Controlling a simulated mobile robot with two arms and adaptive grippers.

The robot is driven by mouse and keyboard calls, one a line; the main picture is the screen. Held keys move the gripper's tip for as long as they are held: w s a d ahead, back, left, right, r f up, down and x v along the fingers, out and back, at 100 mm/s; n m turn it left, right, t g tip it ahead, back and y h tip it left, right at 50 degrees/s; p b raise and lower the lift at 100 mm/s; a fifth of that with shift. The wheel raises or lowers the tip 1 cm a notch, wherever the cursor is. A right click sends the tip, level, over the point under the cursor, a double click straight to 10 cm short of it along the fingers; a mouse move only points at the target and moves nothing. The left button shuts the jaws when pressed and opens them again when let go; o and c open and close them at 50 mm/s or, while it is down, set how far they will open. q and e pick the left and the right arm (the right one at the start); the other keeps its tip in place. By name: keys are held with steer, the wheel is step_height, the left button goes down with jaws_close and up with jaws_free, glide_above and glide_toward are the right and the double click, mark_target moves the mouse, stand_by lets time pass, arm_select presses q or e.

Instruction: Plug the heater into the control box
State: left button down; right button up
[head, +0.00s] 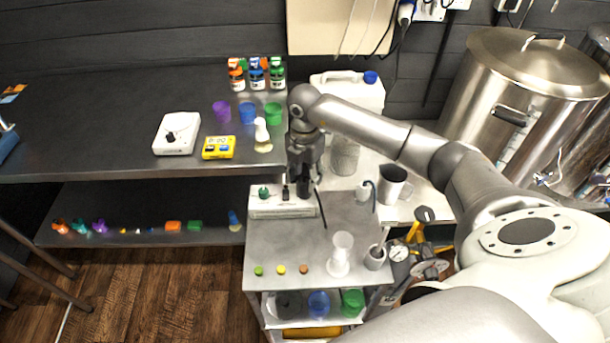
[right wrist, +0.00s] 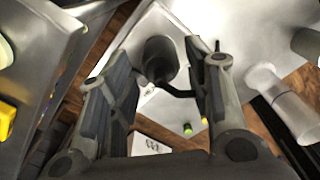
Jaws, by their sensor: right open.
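The white control box (head: 268,208) sits on the metal cart top, with a green knob and a small black part on its upper side. My right gripper (head: 302,190) points down over the box's right end. In the right wrist view its two fingers (right wrist: 158,62) are spread apart. A dark rounded piece with a black cable, seemingly the heater plug (right wrist: 160,57), shows between the fingers; whether they touch it I cannot tell. The cable (head: 322,209) also hangs at the box's right end in the head view. The heater itself I cannot make out. My left gripper is not in view.
The cart (head: 262,243) also holds a clear cylinder (head: 340,250), a grey cup (head: 375,257) and small coloured caps. A metal pitcher (head: 393,185) and white jug (head: 350,90) stand behind on the right. The cart's front middle is fairly clear.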

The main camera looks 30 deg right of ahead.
mark_target(305, 180)
steer(key=shift+r+p, duration=2.5)
steer(key=shift+r, duration=1.3)
